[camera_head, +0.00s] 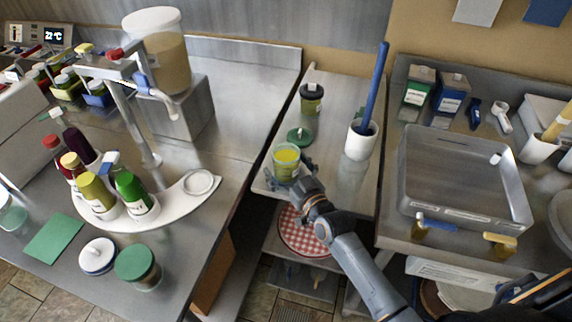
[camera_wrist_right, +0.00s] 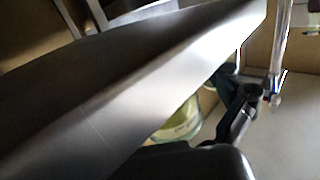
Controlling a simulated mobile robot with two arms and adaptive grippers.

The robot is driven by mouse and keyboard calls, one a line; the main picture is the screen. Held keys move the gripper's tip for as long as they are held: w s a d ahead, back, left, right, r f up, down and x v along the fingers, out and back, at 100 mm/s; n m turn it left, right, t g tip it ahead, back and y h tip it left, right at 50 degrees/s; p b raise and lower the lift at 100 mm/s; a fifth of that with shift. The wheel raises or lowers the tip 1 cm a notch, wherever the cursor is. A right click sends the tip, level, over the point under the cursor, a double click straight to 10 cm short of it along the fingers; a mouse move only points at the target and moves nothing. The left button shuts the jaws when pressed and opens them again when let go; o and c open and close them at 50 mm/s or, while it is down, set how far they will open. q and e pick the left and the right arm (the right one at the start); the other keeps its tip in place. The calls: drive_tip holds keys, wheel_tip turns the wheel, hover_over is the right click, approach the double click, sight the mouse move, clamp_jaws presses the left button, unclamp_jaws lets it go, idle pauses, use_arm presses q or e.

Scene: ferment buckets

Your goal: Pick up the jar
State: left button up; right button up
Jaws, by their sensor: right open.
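An open glass jar (camera_head: 286,161) with yellow contents stands at the front edge of the narrow middle counter. A green lid (camera_head: 299,136) lies just behind it. My right gripper (camera_head: 288,180) is at the jar's near side, low, with its fingers open around its lower part; I cannot tell whether they touch it. In the right wrist view the jar (camera_wrist_right: 181,124) shows partly, behind a grey metal edge, with a dark finger (camera_wrist_right: 238,108) beside it. My left gripper is not in view.
A dark-lidded jar (camera_head: 311,98) stands behind the green lid. A white cup (camera_head: 361,141) with a blue-handled tool stands to the right. A metal tray (camera_head: 465,184) is farther right. A red-checked round item (camera_head: 303,232) lies on the shelf below.

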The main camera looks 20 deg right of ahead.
drive_tip(key=shift+s, duration=0.1)
drive_tip(key=shift+c, duration=0.3)
drive_tip(key=c, duration=1.6)
drive_tip(key=shift+r, duration=0.1)
